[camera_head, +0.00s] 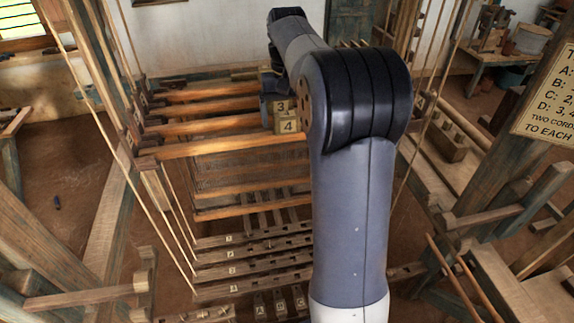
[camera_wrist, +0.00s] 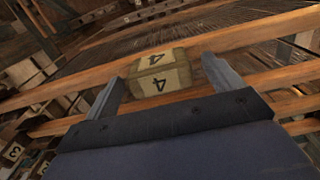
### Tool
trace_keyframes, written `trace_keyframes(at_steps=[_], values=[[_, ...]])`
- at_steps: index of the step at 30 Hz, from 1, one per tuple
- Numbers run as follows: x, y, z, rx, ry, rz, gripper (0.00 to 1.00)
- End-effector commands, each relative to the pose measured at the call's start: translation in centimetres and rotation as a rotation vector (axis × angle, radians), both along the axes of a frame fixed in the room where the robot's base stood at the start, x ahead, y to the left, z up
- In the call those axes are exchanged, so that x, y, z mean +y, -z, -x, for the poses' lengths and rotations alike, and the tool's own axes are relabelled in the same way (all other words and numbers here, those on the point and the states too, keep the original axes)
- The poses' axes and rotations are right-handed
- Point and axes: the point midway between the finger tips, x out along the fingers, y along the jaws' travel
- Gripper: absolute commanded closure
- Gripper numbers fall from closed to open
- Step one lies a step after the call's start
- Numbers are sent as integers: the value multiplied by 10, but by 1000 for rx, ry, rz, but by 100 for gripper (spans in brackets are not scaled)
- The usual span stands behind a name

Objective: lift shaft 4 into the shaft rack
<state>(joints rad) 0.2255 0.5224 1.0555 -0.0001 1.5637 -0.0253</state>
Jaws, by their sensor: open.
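Shaft 4 (camera_head: 215,146) is the nearest of several orange-brown wooden bars lying across the loom frame. Its pale block (camera_head: 288,127) marked 4 sits near the bar's middle, beside a block (camera_head: 281,106) marked 3. In the wrist view, the 4 block (camera_wrist: 162,75) shows its number on two faces and lies between the fingers of my gripper (camera_wrist: 161,70). The fingers are open, one on each side; I cannot tell whether they touch it. In the head view my gripper is mostly hidden behind my arm. I cannot make out the shaft rack for certain.
Upright posts and cords stand left and right of the bars. Notched lower bars (camera_head: 250,257) with small labels lie below. A notched wooden piece (camera_head: 452,146) is at right. A lettered sign (camera_head: 548,100) hangs at far right, and a bench (camera_head: 500,65) stands behind.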

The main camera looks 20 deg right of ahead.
Motion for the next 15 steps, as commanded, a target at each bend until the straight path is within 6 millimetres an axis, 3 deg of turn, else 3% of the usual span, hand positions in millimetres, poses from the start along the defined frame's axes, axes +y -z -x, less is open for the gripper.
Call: trace_keyframes(at_steps=[10, 15], values=[[0, 9, 0, 0, 0, 0, 13], [0, 9, 0, 0, 0, 0, 27]])
